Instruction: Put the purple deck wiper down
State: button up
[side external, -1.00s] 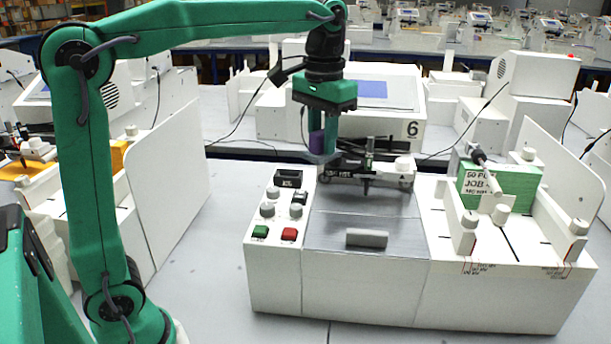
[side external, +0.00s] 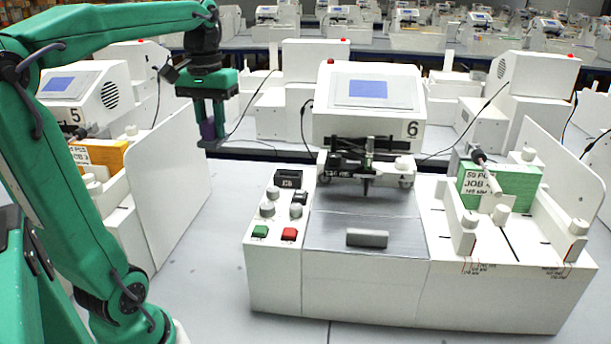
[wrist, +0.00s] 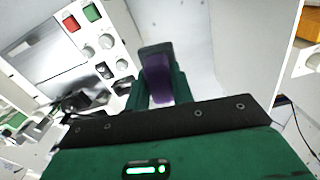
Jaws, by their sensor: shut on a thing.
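The purple deck wiper (side external: 208,130) is held in my gripper (side external: 209,124), up in the air left of the white plotter marked 6. My green fingers are shut on its purple body and hide part of it. In the wrist view, the wiper (wrist: 158,83) sits between the fingers with its dark grey end pointing away from my gripper (wrist: 158,88). Below it in that view is pale grey bench surface. The wiper looks clear of the plotter and the bench.
The plotter (side external: 365,285) has a control panel with knobs and green and red buttons on its left. A white upright panel (side external: 170,190) of the neighbouring machine stands to the left. The grey bench (side external: 215,235) between them is bare.

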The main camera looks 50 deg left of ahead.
jog(key=s+a+n, duration=0.1)
jog(key=s+a, duration=0.1)
jog(key=s, duration=0.2)
notch_tip(320, 180, down, 23)
jog(key=shift+w, duration=0.2)
jog(key=shift+f, duration=0.2)
jog(key=shift+f, duration=2.8)
jog(key=shift+f, duration=2.1)
jog(key=shift+f, duration=0.15)
